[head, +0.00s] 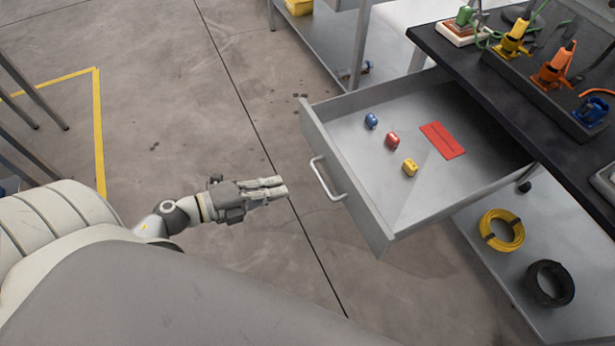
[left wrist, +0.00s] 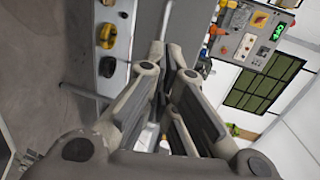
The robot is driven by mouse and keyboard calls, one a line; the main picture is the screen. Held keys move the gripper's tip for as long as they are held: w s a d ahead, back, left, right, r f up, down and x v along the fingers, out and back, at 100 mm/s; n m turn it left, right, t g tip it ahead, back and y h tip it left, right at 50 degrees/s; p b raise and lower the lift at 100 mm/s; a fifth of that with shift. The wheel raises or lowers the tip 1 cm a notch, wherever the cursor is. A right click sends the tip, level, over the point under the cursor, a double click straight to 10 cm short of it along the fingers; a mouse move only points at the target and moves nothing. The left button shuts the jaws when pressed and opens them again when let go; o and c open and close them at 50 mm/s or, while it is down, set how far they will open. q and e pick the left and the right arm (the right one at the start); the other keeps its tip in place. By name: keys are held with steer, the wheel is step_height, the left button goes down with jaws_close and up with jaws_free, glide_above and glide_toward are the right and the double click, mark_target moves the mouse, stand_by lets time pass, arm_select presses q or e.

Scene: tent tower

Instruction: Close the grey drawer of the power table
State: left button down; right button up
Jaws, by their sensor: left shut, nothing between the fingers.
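The grey drawer (head: 345,190) stands pulled out from under the dark top of the power table (head: 480,85) in the head view. Its bar handle (head: 325,180) is on the front face, toward my left gripper. Inside lie a blue piece (head: 371,121), a red piece (head: 391,140), a yellow piece (head: 409,167) and a flat red card (head: 441,140). My left gripper (head: 284,187) is shut and empty, a little left of the handle and apart from it in the picture. Its fingers (left wrist: 172,95) fill the middle of the left wrist view. My right gripper is not in view.
A yellow cable coil (head: 502,230) and a black coil (head: 549,283) lie on the lower shelf (head: 490,265). Colored plugs sit in a strip on the tabletop. Another metal table stands at the back. Bare floor (head: 250,120) lies left of the drawer.

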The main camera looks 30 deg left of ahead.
arm_select(q)
steer(key=x, duration=0.8)
steer(key=shift+w+p, duration=0.2)
steer(key=shift+p, duration=0.25)
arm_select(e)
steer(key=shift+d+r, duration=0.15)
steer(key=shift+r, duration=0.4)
arm_select(q)
steer(key=shift+d, duration=0.15)
